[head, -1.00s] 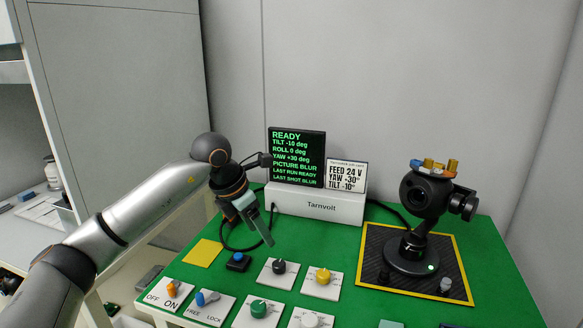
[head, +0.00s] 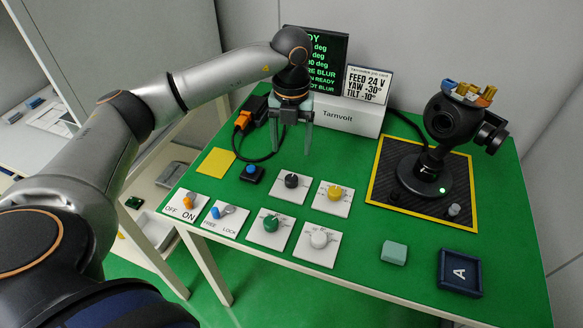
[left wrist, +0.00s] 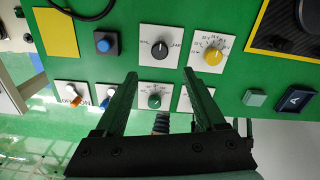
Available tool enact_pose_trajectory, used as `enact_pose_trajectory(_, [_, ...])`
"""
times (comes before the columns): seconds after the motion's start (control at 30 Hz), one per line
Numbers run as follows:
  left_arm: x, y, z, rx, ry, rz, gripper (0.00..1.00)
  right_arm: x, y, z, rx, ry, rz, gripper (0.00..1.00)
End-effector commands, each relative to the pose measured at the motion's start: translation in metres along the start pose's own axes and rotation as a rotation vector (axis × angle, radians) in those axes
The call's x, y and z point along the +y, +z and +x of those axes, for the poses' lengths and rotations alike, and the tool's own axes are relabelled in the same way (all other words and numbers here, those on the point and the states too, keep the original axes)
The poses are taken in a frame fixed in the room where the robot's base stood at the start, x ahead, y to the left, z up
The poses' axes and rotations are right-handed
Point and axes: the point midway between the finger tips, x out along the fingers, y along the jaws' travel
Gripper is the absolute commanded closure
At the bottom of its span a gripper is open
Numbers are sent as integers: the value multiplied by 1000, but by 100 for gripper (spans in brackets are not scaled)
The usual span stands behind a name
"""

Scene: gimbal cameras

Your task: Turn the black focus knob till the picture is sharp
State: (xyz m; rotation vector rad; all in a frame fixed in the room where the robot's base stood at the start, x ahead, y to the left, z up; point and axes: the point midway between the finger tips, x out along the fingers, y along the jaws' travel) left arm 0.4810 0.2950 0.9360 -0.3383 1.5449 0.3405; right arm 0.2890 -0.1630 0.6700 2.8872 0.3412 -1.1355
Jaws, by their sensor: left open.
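The black focus knob (head: 291,181) sits on a white plate in the back row of the green table. It also shows in the left wrist view (left wrist: 159,49), just beyond the fingertips. My left gripper (head: 292,148) hangs fingers down above the table, a little behind the black knob in the head view. It is open and empty, and its two fingers (left wrist: 160,75) also show in the left wrist view, apart from the knob. The screen (head: 324,62) is partly hidden by my left arm; a line ending in "BLUR" shows. The camera on its gimbal (head: 446,118) stands at right.
A yellow knob (head: 335,191), a green knob (head: 270,223) and a white knob (head: 319,239) stand close by. A blue button (head: 252,170) and two switches lie to the left. A pale green block (head: 394,252) and a dark tray (head: 460,285) are at front right.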

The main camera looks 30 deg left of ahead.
Motion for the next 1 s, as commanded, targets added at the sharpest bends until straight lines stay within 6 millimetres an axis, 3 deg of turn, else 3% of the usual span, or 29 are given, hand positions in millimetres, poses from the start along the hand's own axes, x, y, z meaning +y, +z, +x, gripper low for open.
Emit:
enact_pose_trajectory(0.3, [1, -1, 66, 3, 1, 0, 28, -1, 3, 0, -6, -3, 0, 28])
enact_pose_trajectory(0.5, [0, 0, 95, 1, -1, 1, 28, -2, 1, 1, -4, -7, -3, 28])
enact_pose_trajectory(0.93, [0, 0, 106, -1, -2, 2, 28, -3, -5, 1, 8, -9, -5, 28])
enact_pose_trajectory(1.0, [0, 0, 106, -1, -2, 2, 34, -3, -5, 1, 7, -9, -5, 28])
